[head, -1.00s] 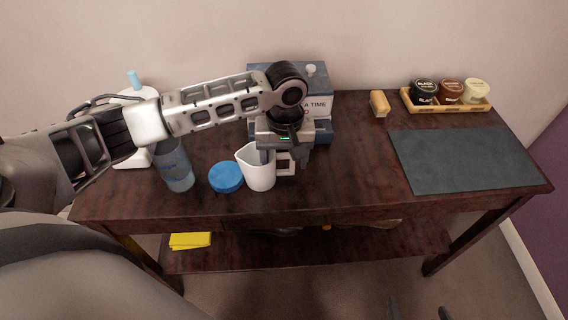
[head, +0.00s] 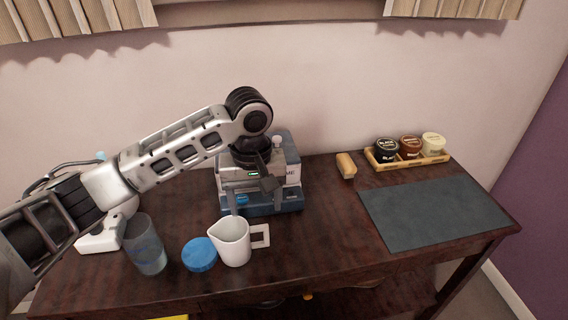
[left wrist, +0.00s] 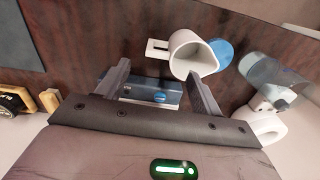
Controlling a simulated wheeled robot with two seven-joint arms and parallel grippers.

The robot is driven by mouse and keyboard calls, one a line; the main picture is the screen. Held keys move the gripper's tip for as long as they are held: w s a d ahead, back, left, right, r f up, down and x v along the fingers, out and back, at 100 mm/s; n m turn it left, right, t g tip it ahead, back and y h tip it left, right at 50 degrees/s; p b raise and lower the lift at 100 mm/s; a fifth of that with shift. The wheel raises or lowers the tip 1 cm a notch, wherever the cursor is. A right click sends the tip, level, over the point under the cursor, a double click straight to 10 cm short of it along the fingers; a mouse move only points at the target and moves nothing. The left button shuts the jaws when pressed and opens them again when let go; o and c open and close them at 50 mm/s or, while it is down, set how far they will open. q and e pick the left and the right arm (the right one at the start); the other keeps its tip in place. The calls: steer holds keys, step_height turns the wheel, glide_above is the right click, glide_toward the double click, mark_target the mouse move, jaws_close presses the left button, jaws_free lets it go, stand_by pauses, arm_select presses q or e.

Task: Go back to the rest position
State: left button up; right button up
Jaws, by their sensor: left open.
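My left gripper (head: 252,194) is open and empty, raised in front of a blue-and-white box (head: 287,180) by the wall. In the left wrist view its two fingers (left wrist: 160,82) stand apart with nothing between them. A white pitcher (head: 234,243) with a square handle stands upright on the dark wooden table, nearer the front than the gripper. It also shows in the left wrist view (left wrist: 190,55), apart from the fingers. My right gripper is not in view.
A blue round lid (head: 199,254) and a clear blue tumbler (head: 145,246) stand left of the pitcher. A white device (head: 100,238) is behind them, partly hidden by my arm. A wooden block (head: 346,166), a tray of jars (head: 412,160) and a grey mat (head: 432,212) are on the right.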

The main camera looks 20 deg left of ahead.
arm_select(q)
steer(key=s+d+f+m+t+h, duration=0.25)
steer(key=s+d+f+m, duration=0.35)
steer(key=s+d+f, duration=0.3)
steer(key=s+a+f+m+t+y, duration=0.1)
steer(key=s+a, duration=0.3)
steer(key=s, duration=0.2)
steer(key=s+a+f+m+y, duration=0.1)
steer(key=s+a, duration=0.3)
steer(key=s, duration=0.2)
steer(key=w+d+f+t+h, duration=0.2)
steer(key=w+d+f+t, duration=0.3)
steer(key=f+t, duration=0.1)
steer(key=shift+w+d+f+t+h, duration=0.2)
steer(key=shift+w+f+t+h, duration=0.2)
steer(key=shift+f, duration=0.1)
